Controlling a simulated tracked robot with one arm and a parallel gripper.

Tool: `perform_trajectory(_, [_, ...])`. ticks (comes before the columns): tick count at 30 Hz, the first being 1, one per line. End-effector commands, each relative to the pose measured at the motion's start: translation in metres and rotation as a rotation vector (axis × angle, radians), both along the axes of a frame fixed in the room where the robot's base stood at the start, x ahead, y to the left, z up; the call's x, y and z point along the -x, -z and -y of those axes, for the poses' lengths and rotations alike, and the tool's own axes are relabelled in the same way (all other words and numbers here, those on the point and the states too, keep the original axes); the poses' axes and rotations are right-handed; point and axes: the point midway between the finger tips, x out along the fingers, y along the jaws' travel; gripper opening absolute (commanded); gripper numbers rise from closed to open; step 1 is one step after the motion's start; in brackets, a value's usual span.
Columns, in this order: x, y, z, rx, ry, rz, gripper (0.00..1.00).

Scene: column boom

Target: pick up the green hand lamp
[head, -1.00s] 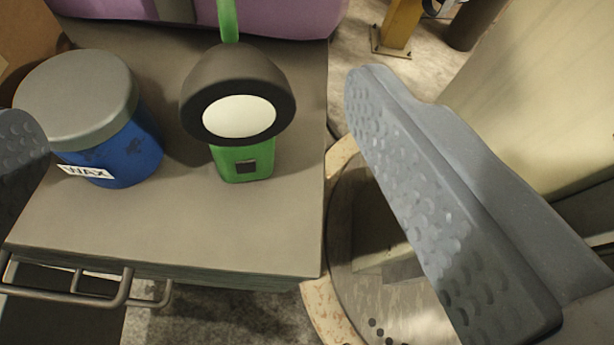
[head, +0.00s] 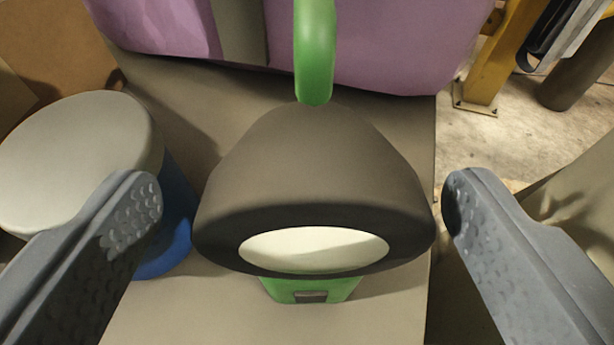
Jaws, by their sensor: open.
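The green hand lamp (head: 318,185) stands upright on a grey-brown cabinet top (head: 170,318), large in the middle of the head view. It has a dark bell-shaped head, a pale lens facing me, a green handle rising at the top and a green base below with a small dark switch. My gripper (head: 302,200) is open. One finger is to the left of the lamp head and the other to its right, with nothing held. The right finger looks close to the lamp head's edge. Whether either finger touches it, I cannot tell.
A blue tub with a grey lid (head: 80,165) stands left of the lamp, partly behind my left finger. A purple bag-like object (head: 400,50) lies behind the lamp. Cardboard (head: 60,45) is at the upper left. A yellow post (head: 490,60) stands on the floor beyond the right edge.

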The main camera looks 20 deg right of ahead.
Motion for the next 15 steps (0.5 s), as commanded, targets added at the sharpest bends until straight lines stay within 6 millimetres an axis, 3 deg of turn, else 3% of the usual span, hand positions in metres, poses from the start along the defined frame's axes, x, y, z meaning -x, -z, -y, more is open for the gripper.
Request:
perform_trajectory(7, [-0.009, 0.005, 0.004, 0.0, 0.001, -0.001, 0.8])
perform_trajectory(15, [-0.038, 0.016, 0.014, 0.001, 0.001, -0.001, 0.8])
